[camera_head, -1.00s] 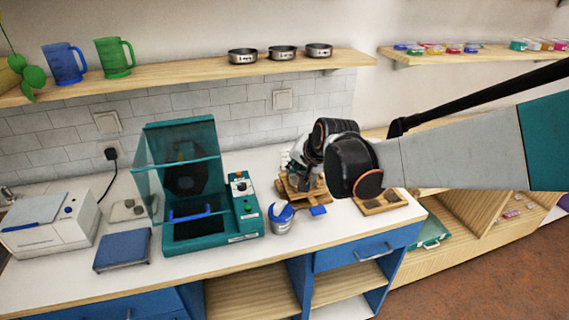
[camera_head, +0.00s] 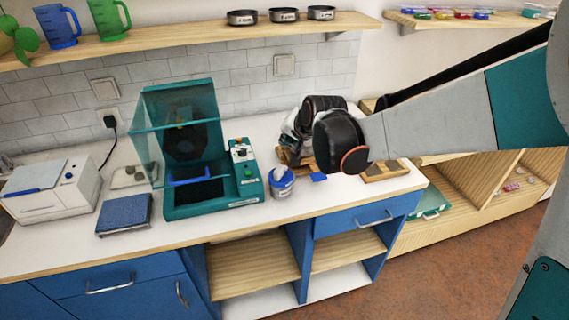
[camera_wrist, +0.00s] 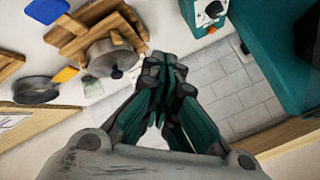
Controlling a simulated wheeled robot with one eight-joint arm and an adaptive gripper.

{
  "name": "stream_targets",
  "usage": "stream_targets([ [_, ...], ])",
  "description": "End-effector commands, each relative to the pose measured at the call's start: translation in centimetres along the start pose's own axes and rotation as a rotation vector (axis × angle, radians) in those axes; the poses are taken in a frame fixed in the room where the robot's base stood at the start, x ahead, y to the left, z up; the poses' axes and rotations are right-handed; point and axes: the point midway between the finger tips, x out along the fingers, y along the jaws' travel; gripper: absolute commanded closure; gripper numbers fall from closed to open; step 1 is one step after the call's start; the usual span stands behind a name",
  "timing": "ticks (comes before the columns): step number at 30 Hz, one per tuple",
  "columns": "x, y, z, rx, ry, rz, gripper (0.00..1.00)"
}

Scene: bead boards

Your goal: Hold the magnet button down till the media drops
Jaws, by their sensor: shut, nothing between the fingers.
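A teal machine (camera_head: 180,205) with a raised clear teal lid stands on the counter. Its control panel (camera_head: 241,152) carries a dark knob and a green button (camera_head: 248,171); I cannot tell whether either is the magnet button. A wooden stand (camera_wrist: 75,38) with a round metal pot and a blue tab (camera_wrist: 45,10) shows in the wrist view. My gripper (camera_wrist: 167,68) is shut and empty, over the counter and wall tiles between the stand and the machine in that view. In the head view my arm hides most of the stand. No media can be made out.
A white tub with blue trim (camera_head: 281,184) stands right of the machine. A blue scale (camera_head: 124,214) and a white device (camera_head: 50,190) are at the left. A wooden tray (camera_head: 385,171) lies right of the stand. A shelf (camera_head: 200,38) runs above the counter.

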Motion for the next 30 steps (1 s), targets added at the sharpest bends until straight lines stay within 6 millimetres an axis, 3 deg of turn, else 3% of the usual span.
stream_targets([
  [12,4.0,2.9,2.9,0.0,0.0,0.0,1.0],
  [30,4.3,3.2,3.2,0.0,0.0,0.0,1.0],
])
